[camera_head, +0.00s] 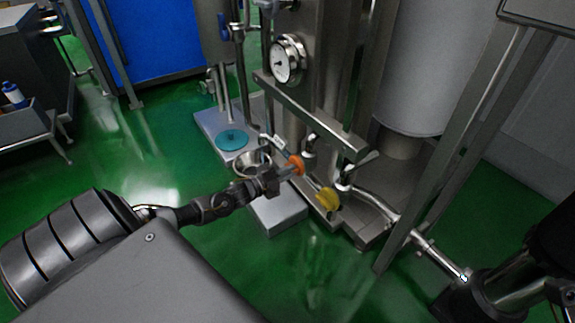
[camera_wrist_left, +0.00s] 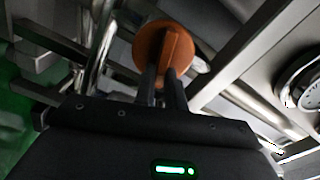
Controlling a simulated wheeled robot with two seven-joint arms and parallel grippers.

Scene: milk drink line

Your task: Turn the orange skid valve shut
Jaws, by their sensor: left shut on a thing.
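The orange skid valve (camera_head: 297,164) is a small round handle on the skid's pipework, at the middle of the head view. In the left wrist view the orange valve (camera_wrist_left: 165,48) shows as a round disc with a raised bar across it. My left gripper (camera_head: 280,176) reaches it from the left, and its fingers (camera_wrist_left: 166,80) are shut on the raised bar. The fingertips cover the lower part of the bar. My right arm shows at the lower right of the head view, but its gripper fingers cannot be made out.
A yellow valve handle (camera_head: 328,198) sits just right of and below the orange one. A pressure gauge (camera_head: 287,60) and a steel crossbar (camera_head: 310,112) are above. A teal disc (camera_head: 231,140) lies on a grey base to the left. Green floor (camera_head: 150,150) is open at left.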

